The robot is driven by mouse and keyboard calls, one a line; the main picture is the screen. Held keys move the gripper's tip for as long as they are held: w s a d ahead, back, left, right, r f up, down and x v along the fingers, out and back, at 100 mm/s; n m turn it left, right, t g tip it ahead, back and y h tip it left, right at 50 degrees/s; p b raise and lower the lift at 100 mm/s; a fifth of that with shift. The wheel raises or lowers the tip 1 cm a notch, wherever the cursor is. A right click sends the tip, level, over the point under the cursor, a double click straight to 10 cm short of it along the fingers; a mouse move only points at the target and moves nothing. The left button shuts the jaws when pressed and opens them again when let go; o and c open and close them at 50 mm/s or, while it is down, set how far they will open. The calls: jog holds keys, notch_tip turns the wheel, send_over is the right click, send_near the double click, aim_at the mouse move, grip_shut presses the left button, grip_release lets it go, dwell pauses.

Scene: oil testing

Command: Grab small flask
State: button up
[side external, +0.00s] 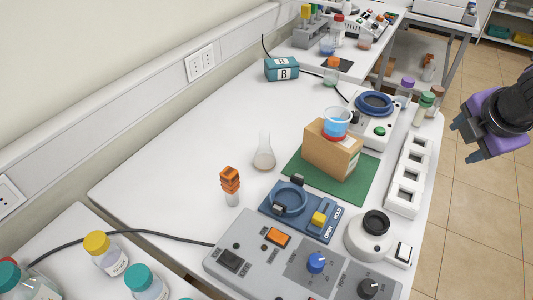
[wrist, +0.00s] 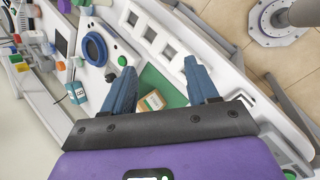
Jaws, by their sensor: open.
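A small clear conical flask (side external: 264,153) with a little brownish content at its bottom stands upright on the white bench, left of the green mat. I cannot make it out in the wrist view. Another small flask (side external: 331,73) stands farther back by the dark pad. My gripper (side external: 466,141) is open and empty, raised at the right edge of the side view, well apart from both flasks. In the wrist view my gripper (wrist: 159,65) shows its two blue fingers spread wide above the bench's edge.
A cardboard box (side external: 325,155) on the green mat (side external: 355,184) bears a beaker of blue liquid (side external: 337,122). A white slotted rack (side external: 408,178) lines the right edge. An orange-topped item (side external: 230,183) and a control panel (side external: 285,265) stand in front. The bench's left part is clear.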

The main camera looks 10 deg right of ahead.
aim_at(261, 132)
jog(key=w+a+r+n+t+h, duration=0.1)
jog(key=w+a+n+t, duration=0.5)
jog(key=w, duration=0.4)
jog(key=w+a+f+n+t+y, duration=0.1)
jog(key=w+a+n+t+y, duration=0.25)
jog(key=a+n, duration=0.6)
jog(key=w+a+n+t+y, duration=0.3)
jog(key=w+a+n, duration=0.15)
jog(key=a, duration=1.05)
jog(key=shift+y, duration=0.35)
jog(key=f, duration=1.3)
jog(key=shift+w, duration=0.2)
jog(key=shift+w+f, duration=0.25)
jog(key=shift+w, duration=0.15)
jog(key=shift+w+a+r, duration=0.1)
jog(key=shift+w+a, duration=0.1)
jog(key=shift+w, duration=0.9)
jog(key=shift+w+a+f, duration=0.1)
jog(key=shift+w+a, duration=0.15)
jog(key=shift+w, duration=0.85)
jog(key=shift+w+a+r, duration=0.1)
jog(key=shift+w+a, duration=0.1)
jog(key=shift+w, duration=0.9)
grip_shut()
